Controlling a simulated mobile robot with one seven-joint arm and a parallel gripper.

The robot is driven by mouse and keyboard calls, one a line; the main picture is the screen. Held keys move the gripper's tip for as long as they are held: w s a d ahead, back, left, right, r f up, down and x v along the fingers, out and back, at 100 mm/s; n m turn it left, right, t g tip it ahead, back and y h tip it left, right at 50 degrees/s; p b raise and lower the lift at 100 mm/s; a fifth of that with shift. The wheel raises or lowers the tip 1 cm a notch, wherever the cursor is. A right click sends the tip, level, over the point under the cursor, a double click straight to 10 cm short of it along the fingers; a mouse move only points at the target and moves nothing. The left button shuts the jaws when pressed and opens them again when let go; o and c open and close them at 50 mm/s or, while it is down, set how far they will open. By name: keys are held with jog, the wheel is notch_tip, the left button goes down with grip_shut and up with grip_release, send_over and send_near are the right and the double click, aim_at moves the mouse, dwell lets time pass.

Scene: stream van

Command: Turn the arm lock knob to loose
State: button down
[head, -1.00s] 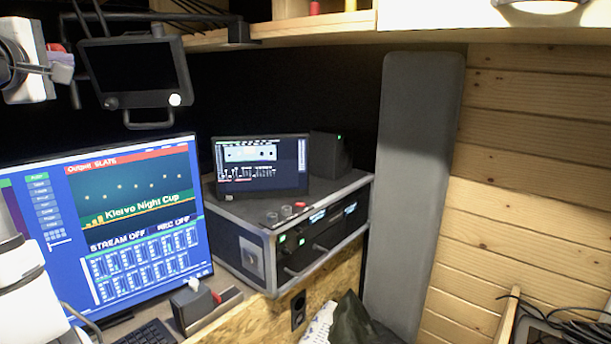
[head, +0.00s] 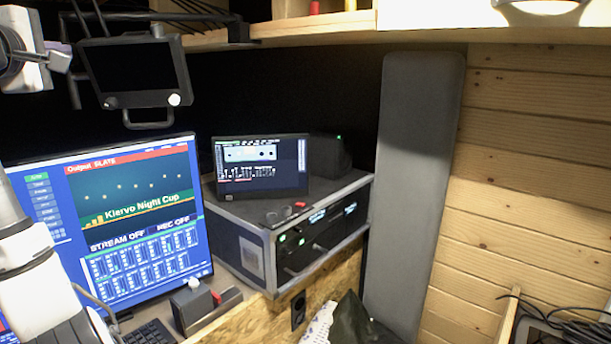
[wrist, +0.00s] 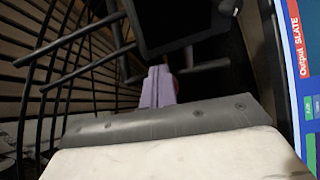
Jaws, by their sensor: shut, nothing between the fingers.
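My gripper (head: 62,58) is at the upper left in the head view, just left of a small dark screen (head: 136,72) hung on a black arm (head: 75,55). In the wrist view its lilac fingers (wrist: 160,82) are together and empty, pointing toward the black bars by the screen (wrist: 178,22). A small reddish bit shows at the fingertips there, too little to name. I cannot clearly make out the arm lock knob; it may be hidden behind my gripper. The screen carries a dark frame and small round knobs at its lower corners, the right one (head: 175,100) white.
A large monitor (head: 130,225) stands below the small screen. A rack case (head: 290,230) with another screen (head: 261,165) on it is to the right. A wooden shelf (head: 310,37) runs overhead. Black wire bars (wrist: 40,60) lie left in the wrist view.

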jog(key=shift+r, duration=0.15)
jog(key=shift+a+r, duration=0.15)
jog(key=shift+r, duration=0.15)
dwell(0.4)
jog(key=shift+s+d+r, duration=0.1)
jog(key=shift+d+r, duration=0.15)
jog(key=shift+d, duration=0.05)
jog(key=shift+s+d+b, duration=0.15)
jog(key=shift+s+b, duration=0.45)
jog(key=shift+s, duration=0.9)
jog(key=shift+s+d+b, duration=0.15)
jog(key=shift+s+b, duration=0.4)
jog(key=shift+s, duration=0.9)
